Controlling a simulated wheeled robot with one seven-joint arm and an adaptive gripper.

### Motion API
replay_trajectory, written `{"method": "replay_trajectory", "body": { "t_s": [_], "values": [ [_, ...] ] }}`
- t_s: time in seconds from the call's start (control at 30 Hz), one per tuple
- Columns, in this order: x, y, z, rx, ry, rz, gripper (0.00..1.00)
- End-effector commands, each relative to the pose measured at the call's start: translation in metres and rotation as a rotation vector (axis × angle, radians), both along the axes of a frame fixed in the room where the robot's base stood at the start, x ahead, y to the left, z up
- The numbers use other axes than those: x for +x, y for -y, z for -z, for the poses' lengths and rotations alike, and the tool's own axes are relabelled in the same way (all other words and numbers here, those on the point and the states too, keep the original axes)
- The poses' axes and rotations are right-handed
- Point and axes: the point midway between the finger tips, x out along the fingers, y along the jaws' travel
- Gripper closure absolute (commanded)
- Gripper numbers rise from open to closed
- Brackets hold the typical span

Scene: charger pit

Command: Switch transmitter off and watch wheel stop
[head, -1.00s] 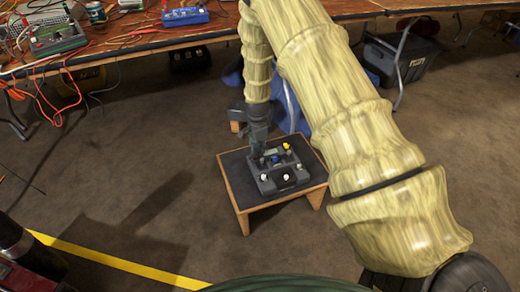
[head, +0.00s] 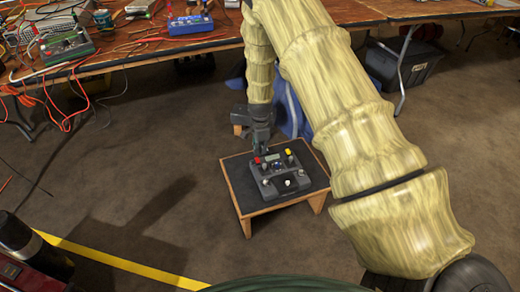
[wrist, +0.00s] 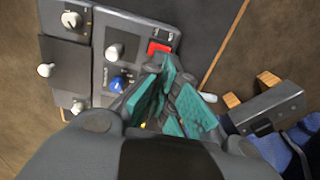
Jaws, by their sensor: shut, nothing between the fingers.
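The transmitter (head: 291,187) is a dark grey box with knobs, sticks and a small display, lying on a low wooden stand (head: 240,188). Its red switch (head: 258,160) is at the far left corner; the red switch also shows in the wrist view (wrist: 158,47). A blue knob (wrist: 120,84) is near it. My gripper (head: 262,151) is shut and empty at the transmitter's far left edge, close to the red switch. In the wrist view its teal finger pads (wrist: 168,75) lie just beside the switch; contact cannot be told. I cannot make out a wheel.
A long bench (head: 140,51) with cables, a blue box (head: 190,24) and a green device (head: 66,48) runs along the back. A dark bin (head: 405,70) is under it. Blue cloth (head: 290,118) lies behind the stand. The floor left of the stand is clear.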

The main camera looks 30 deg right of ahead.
Motion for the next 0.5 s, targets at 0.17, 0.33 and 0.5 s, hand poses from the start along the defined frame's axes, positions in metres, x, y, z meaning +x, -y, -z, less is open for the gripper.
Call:
{"method": "replay_trajectory", "body": {
  "t_s": [0.17,0.33,0.5],
  "values": [
    [-0.002,-0.001,-0.029,0.000,0.003,0.001,1.00],
    [-0.006,-0.001,-0.060,0.000,0.002,0.001,1.00],
    [-0.010,-0.001,-0.087,-0.001,0.001,0.000,1.00]
  ]
}}
